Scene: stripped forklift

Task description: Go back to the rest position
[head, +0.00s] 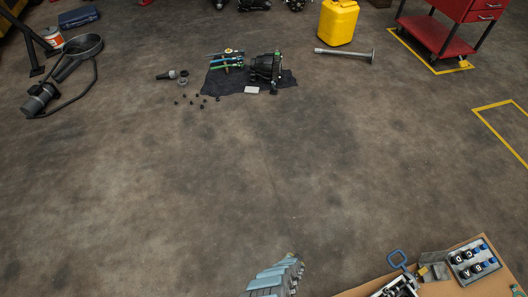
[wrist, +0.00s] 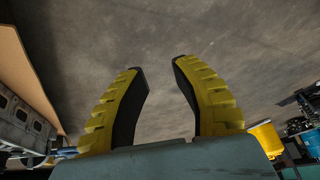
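My gripper (wrist: 159,67) shows in the wrist view. Its two yellow ribbed fingers with black inner pads stand apart, and only bare floor shows between them. It is open and holds nothing. No object touches the fingertips. In the head view, a blue-grey ribbed part shows at the bottom edge; I cannot tell clearly which part of my arm it is, and the fingers are not clearly seen there.
A brown tabletop (head: 446,290) with a grey socket tray (head: 474,259) and a blue-handled tool (head: 397,258) is at bottom right. A dark cloth (head: 222,84) with parts, a yellow canister (head: 338,22) and a red cart (head: 437,37) stand farther back. The middle floor is clear.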

